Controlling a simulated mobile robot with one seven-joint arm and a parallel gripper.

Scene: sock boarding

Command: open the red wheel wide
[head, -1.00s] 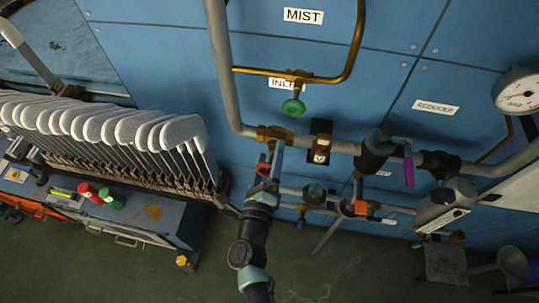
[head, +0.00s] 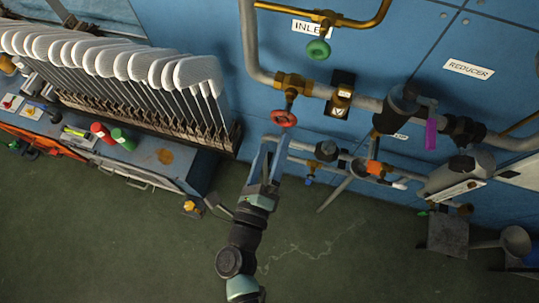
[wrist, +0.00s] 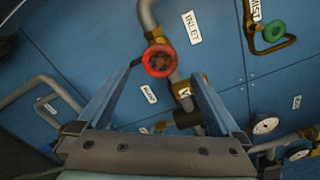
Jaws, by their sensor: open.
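The red wheel (head: 284,118) is a small round handwheel on a brass valve (head: 292,83) on the grey pipe below the INLET label. It also shows in the wrist view (wrist: 159,61), face on, ahead of and between my fingers. My gripper (head: 271,143) is just below the red wheel in the head view, its fingers pointing up toward it. In the wrist view the two blue fingers are spread apart and empty. The wheel appears clear of both fingers.
A green wheel (head: 318,49) sits on a brass pipe above. A purple lever (head: 430,133) and an orange-handled valve (head: 376,168) are to the right. A rack of white sock boards (head: 180,72) stands on the left bench. The floor below is open.

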